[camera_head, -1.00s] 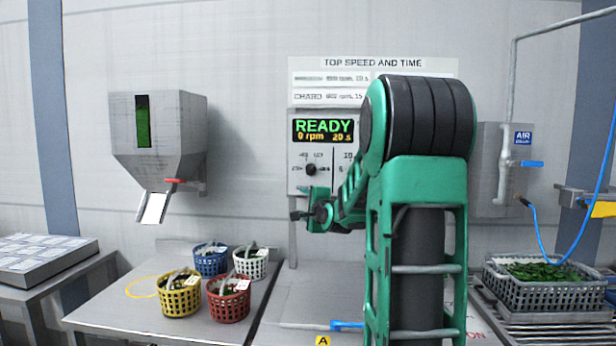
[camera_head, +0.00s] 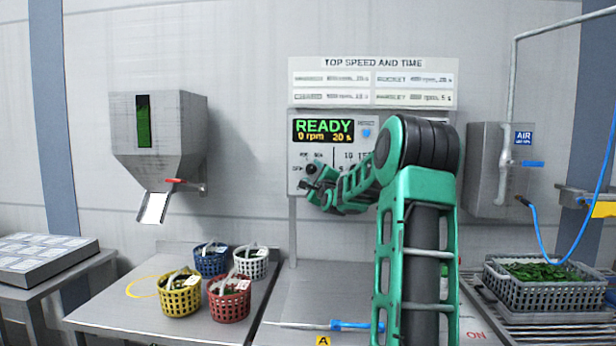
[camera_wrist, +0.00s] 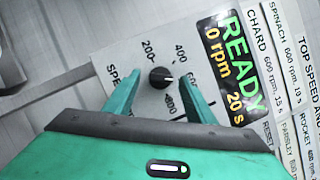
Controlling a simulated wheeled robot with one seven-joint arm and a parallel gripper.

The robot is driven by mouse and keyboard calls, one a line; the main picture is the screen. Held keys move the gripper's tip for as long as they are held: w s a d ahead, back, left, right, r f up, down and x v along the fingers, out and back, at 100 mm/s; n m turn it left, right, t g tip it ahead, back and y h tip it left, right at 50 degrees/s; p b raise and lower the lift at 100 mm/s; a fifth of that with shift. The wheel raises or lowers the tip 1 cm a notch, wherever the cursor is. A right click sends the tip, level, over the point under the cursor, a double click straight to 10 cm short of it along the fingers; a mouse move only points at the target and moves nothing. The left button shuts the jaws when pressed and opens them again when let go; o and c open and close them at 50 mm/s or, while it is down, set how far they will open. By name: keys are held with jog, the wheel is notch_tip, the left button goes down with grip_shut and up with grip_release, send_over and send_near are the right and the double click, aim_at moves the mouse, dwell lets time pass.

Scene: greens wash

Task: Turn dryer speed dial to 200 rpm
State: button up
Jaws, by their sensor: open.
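The dryer speed dial (camera_wrist: 160,77) is a small round black knob on the dryer's grey panel. The 200 mark (camera_wrist: 149,50) is printed at its upper left in the wrist view, the 400 mark at its upper right. A light line on the knob points roughly right in that view. The display (camera_head: 323,131) reads READY, 0 rpm, 20 s. My gripper (camera_wrist: 161,75) is open, with its green fingers on either side of the dial in the picture; I see no contact. In the head view my gripper (camera_head: 308,182) is at the panel and partly covers the dial.
A speed chart (camera_head: 375,80) hangs above the panel. Blue (camera_head: 210,262), white (camera_head: 251,264), yellow (camera_head: 180,296) and red (camera_head: 229,303) baskets stand on the left table. A grey dispenser (camera_head: 180,130) is on the wall. A crate of greens (camera_head: 545,294) is at right.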

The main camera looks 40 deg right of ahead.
jog(key=shift+w+d+r, duration=0.15)
jog(key=shift+w+d, duration=0.2)
jog(key=shift+w, duration=0.25)
jog(key=c, duration=1)
jog(key=shift+a, duration=0.2)
jog(key=shift+c, duration=0.2)
jog(key=shift+d, duration=0.1)
